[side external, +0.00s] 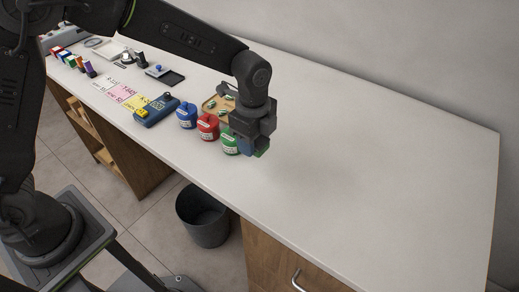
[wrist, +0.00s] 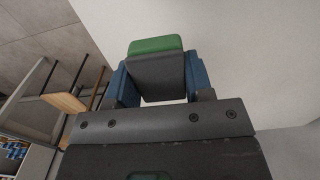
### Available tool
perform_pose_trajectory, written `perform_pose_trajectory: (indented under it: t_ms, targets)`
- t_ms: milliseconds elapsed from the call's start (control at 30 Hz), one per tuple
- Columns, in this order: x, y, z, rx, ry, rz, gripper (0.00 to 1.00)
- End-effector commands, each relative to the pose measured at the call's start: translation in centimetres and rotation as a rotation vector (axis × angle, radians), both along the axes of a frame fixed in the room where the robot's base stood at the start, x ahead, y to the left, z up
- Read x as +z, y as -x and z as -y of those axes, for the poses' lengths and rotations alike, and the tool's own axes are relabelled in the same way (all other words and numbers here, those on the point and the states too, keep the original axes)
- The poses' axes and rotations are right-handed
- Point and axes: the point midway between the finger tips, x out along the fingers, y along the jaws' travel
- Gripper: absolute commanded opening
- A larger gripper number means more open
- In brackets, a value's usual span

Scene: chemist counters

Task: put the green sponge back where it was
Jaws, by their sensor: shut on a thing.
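The green sponge (wrist: 155,45) is held between the blue fingers of my gripper (wrist: 158,85) in the wrist view. A dark grey block-like part, directly against the green part, also sits between the fingers. In the side view my gripper (side external: 250,146) is above the white counter, just right of the green-labelled jar, and a bit of the green sponge (side external: 263,152) shows at its lower right. Most of the sponge is hidden by the gripper there.
Blue (side external: 186,115), red (side external: 208,127) and green (side external: 230,140) jars stand in a row left of my gripper. A tan tray (side external: 211,104) with small green-and-white items lies behind them. A blue device (side external: 157,110) lies farther left. The counter's right side (side external: 390,170) is clear.

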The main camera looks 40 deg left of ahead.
Motion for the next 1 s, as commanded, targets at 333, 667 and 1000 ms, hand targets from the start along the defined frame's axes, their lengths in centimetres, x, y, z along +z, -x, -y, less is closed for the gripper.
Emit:
perform_pose_trajectory:
  t_ms: [333,667,1000]
  targets:
    - [1.3,-5.9,-6.2,0.011,0.0,0.002,0.25]
    - [3.0,-11.2,-15.4,0.004,0.0,0.0,0.25]
    - [0.5,-12.9,-12.4,-0.006,0.0,-0.004,0.25]
